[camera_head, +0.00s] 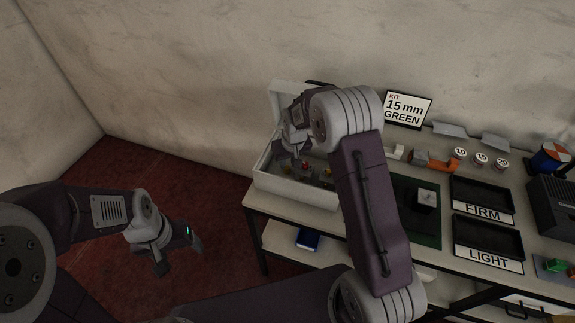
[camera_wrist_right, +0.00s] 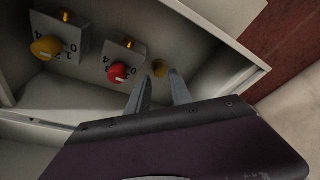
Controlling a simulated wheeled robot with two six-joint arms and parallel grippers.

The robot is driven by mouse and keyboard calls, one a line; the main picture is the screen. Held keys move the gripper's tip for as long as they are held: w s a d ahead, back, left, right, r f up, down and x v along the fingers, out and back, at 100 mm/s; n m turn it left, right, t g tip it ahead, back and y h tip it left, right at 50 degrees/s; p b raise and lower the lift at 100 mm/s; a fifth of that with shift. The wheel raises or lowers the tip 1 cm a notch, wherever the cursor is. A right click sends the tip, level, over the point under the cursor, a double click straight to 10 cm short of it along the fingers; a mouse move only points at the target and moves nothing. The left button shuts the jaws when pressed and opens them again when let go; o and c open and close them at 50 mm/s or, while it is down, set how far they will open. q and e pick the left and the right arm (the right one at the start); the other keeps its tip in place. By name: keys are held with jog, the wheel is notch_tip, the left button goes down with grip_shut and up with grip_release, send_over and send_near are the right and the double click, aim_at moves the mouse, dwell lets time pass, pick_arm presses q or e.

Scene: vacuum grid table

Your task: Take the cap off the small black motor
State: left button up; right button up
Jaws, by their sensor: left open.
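I cannot pick out a small black motor or its cap for certain in either view. A pale block with a dark part (camera_head: 427,198) sits on the dark green mat (camera_head: 430,235), partly beside my right arm. My right gripper (camera_wrist_right: 162,78) is over the open white case (camera_head: 262,180), its two fingers apart with nothing seen between them. My left gripper (camera_head: 180,252) is open and empty, over the red floor left of the table.
The case holds grey blocks with a yellow knob (camera_wrist_right: 46,48) and a red knob (camera_wrist_right: 118,72). The FIRM tray (camera_head: 480,190) and LIGHT tray (camera_head: 487,235) stand at right. A kit sign (camera_head: 407,108) and an orange clamp-like piece (camera_head: 440,165) are behind the mat.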

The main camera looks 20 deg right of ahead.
jog(key=v, duration=0.9)
jog(key=s+d+f+g, duration=0.1)
jog(key=s, duration=1)
jog(key=s+f+m, duration=0.1)
jog(key=s+f, duration=0.1)
jog(key=s, duration=0.9)
jog(key=shift+d+f+g, duration=0.25)
jog(key=shift+d+g, duration=0.1)
jog(key=shift+g, duration=0.05)
